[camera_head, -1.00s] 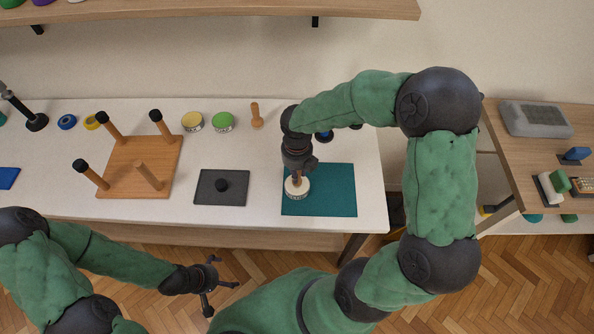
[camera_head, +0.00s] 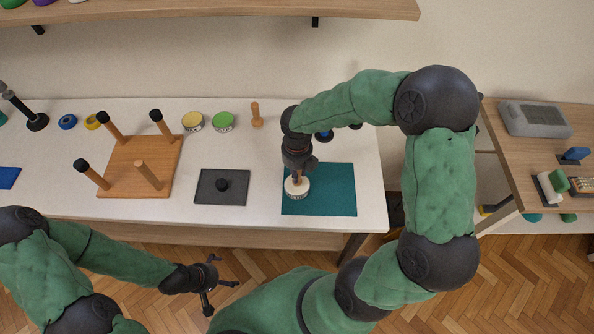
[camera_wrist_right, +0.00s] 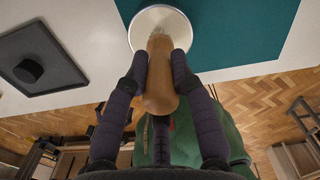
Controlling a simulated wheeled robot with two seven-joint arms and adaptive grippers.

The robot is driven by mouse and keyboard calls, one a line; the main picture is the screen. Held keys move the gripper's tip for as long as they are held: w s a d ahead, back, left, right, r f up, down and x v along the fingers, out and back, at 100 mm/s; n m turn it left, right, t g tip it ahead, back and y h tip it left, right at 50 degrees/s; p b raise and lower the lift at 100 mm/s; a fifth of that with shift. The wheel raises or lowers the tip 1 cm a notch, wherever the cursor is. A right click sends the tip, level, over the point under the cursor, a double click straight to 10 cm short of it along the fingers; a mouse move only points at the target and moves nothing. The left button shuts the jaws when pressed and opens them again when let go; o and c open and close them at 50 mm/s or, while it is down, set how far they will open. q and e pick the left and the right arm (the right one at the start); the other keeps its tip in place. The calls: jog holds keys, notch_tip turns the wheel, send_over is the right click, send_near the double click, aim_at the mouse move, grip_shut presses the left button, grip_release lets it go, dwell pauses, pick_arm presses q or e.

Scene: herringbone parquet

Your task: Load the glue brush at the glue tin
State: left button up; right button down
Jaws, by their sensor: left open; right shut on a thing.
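The glue tin (camera_head: 297,191) is a round pale tin on the teal mat (camera_head: 335,190). It also shows at the top of the right wrist view (camera_wrist_right: 150,21), with its white round inside facing up. My right gripper (camera_head: 297,176) is directly above the tin and shut on the glue brush (camera_wrist_right: 160,80), which has an orange-brown wooden handle. The brush points down, and its pale bristle end is at the tin's opening. How deep the bristles go I cannot tell. My left gripper (camera_head: 215,284) is open and empty, in front of the table over the floor.
An upturned wooden stool (camera_head: 140,160) with dark-capped legs, one leg bare, stands left of a dark grey plate with a black knob (camera_head: 221,186). Yellow (camera_head: 192,122) and green-lidded (camera_head: 223,122) tins and a wooden peg (camera_head: 256,114) stand behind. A shelf (camera_head: 200,10) hangs above.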

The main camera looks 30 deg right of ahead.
jog(key=shift+s+f, duration=0.1)
notch_tip(320, 180, up, 7)
jog(key=p, duration=0.7)
jog(key=shift+p, duration=0.3)
dwell(0.8)
jog(key=m, duration=0.2)
jog(key=w+m, duration=0.1)
jog(key=shift+a+f+b, duration=0.25)
jog(key=shift+f+b, duration=0.1)
jog(key=w+a+f+m+b, duration=0.2)
jog(key=a+m, duration=0.1)
jog(key=m, duration=1.2)
jog(key=w+a+f+m+b, duration=0.2)
jog(key=w+f+m, duration=0.1)
jog(key=m, duration=1.2)
jog(key=shift+a+f, duration=0.2)
jog(key=shift+a, duration=0.2)
